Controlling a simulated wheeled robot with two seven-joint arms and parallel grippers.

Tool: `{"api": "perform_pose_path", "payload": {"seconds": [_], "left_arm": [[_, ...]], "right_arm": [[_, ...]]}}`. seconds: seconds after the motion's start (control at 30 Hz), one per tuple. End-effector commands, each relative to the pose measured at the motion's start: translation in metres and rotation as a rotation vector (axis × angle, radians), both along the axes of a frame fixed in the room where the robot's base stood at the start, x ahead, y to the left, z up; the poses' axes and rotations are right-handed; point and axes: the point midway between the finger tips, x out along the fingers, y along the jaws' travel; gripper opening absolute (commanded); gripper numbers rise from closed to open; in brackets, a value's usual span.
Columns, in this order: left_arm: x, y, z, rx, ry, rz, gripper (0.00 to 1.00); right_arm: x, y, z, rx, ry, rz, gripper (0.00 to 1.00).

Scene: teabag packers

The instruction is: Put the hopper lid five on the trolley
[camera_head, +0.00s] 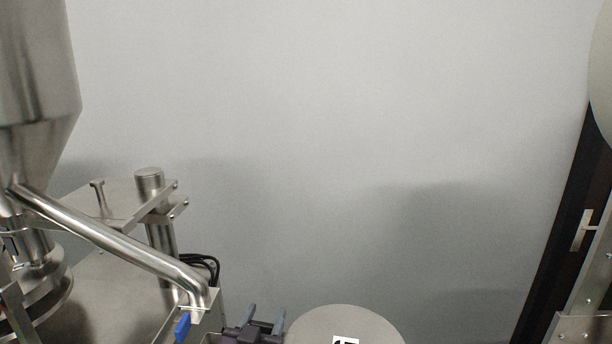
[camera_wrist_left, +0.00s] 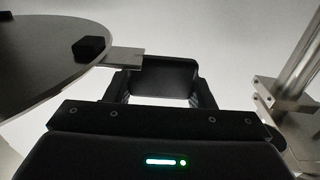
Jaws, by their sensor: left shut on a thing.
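Hopper lid five (camera_head: 345,320) is a round grey metal disc at the bottom edge of the head view. Its label is partly cut off by the frame. In the left wrist view the lid (camera_wrist_left: 40,50) fills the upper left, with a black block on its face and a flat metal tab at its edge. My left gripper (camera_head: 263,322) is directly left of the lid in the head view. It also shows in the left wrist view (camera_wrist_left: 160,85), shut on the lid at the tab. My right gripper is out of view. I cannot make out the trolley.
A steel hopper machine (camera_head: 38,60) with a slanting pipe (camera_head: 110,242) and a blue-tipped part (camera_head: 182,327) stands at left, close to my left gripper. A dark upright with metal fittings (camera_head: 582,230) is at right. A plain grey wall (camera_head: 330,130) fills the middle.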

Motion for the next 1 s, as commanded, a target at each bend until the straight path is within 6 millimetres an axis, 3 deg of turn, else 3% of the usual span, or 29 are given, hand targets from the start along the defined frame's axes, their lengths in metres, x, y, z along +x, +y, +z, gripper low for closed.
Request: {"api": "perform_pose_path", "payload": {"seconds": [0.2, 0.57, 0.63, 1.0], "left_arm": [[-0.059, 0.052, -0.009, -0.004, 0.004, 0.090, 0.12], [-0.121, 0.108, -0.001, -0.003, 0.002, 0.202, 0.12], [-0.121, 0.108, -0.020, -0.002, 0.000, 0.201, 0.12], [-0.120, 0.108, -0.080, -0.004, -0.001, 0.200, 0.12]], "right_arm": [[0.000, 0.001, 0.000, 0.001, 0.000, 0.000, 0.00], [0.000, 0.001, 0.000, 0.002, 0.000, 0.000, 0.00], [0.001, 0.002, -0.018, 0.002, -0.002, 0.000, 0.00], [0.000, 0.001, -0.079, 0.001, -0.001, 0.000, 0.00]]}}
